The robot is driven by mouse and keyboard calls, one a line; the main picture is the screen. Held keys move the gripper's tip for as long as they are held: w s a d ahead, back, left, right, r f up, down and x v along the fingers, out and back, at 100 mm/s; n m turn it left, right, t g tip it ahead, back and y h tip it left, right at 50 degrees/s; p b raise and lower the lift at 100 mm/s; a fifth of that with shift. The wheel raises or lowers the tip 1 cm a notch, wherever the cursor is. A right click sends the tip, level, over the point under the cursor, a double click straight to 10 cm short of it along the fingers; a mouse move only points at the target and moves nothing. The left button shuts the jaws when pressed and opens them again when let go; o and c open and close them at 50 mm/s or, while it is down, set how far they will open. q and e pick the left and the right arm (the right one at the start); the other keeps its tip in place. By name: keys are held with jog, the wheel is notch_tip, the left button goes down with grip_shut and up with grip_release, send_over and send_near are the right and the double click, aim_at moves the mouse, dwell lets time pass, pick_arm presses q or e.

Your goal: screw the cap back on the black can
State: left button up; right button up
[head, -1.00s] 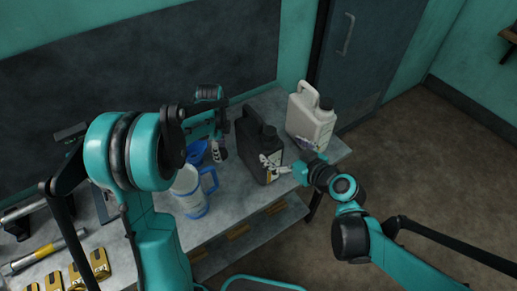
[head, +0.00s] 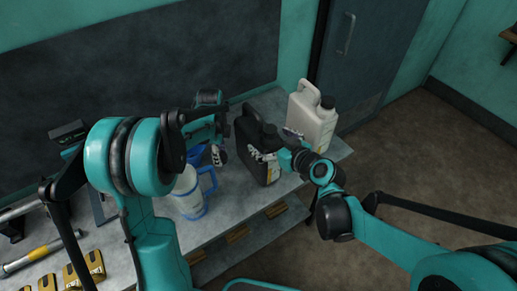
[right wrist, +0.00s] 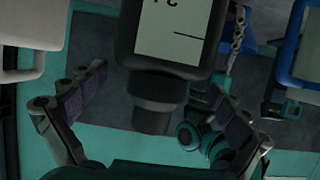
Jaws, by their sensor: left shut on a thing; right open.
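The black can (head: 262,153) stands upright on the bench, with a pale label on its front. It appears upside down in the right wrist view (right wrist: 160,30), with its dark cap-like neck piece (right wrist: 155,105) pointing down; I cannot tell whether this is cap or bare neck, or how it is seated. My right gripper (head: 278,158) is open at the can's front right; in the right wrist view its fingers (right wrist: 145,105) lie either side of the neck piece, apart from it. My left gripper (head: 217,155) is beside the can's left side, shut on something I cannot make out.
A white can (head: 310,118) stands close behind and right of the black can. A clear jug with a blue handle (head: 188,190) and a blue object (head: 196,155) are to the left. A hammer (head: 35,255) and yellow tools (head: 82,272) lie at far left. The bench edge is close on the right.

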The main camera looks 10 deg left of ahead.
aim_at(261, 132)
pick_arm(q)
notch_tip(261, 132, down, 3)
jog(key=shift+r+b, duration=0.2)
jog(key=shift+b, duration=1.05)
pick_arm(e)
jog(key=x, duration=0.5)
jog(key=shift+w+f, duration=0.2)
pick_arm(q)
jog(key=shift+r, duration=0.1)
pick_arm(e)
jog(key=shift+s+r, duration=0.1)
jog(key=c, duration=1.9)
